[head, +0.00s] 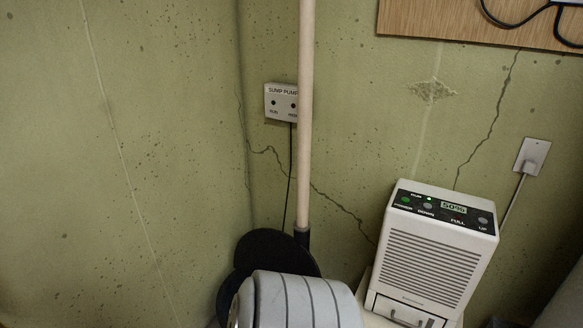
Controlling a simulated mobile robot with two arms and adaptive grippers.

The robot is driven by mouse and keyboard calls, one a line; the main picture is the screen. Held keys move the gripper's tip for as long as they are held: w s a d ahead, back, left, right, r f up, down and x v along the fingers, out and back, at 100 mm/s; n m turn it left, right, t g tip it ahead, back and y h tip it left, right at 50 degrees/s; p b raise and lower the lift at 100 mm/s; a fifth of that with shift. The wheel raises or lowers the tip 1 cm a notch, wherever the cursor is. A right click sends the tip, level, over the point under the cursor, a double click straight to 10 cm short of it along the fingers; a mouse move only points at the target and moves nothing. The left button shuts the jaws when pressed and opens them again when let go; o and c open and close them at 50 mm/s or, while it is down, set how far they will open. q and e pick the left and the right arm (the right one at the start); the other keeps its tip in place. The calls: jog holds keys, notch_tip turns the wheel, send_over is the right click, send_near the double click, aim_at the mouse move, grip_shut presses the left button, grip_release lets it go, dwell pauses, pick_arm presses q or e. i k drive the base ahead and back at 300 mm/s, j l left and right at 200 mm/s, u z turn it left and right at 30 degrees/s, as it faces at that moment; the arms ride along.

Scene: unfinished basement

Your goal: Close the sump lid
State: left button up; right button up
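A black round shape (268,247), which looks like the sump lid, shows low in the head view against the wall corner. It appears as overlapping dark rounded parts, and I cannot tell its exact angle or whether it is raised. A pale vertical pipe (305,120) runs down beside it into a black collar (302,237). A light grey, ribbed rounded part in the foreground, perhaps one of my arm links, hides the lower part of the black shape. The sump opening cannot be made out. Neither gripper is in view.
A small sump pump box (280,101) is on the wall behind the pipe, with a thin black cable hanging down. A white dehumidifier (432,262) stands at the right, close by.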

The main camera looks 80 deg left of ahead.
aim_at(267, 249)
jog(key=u, duration=2.9)
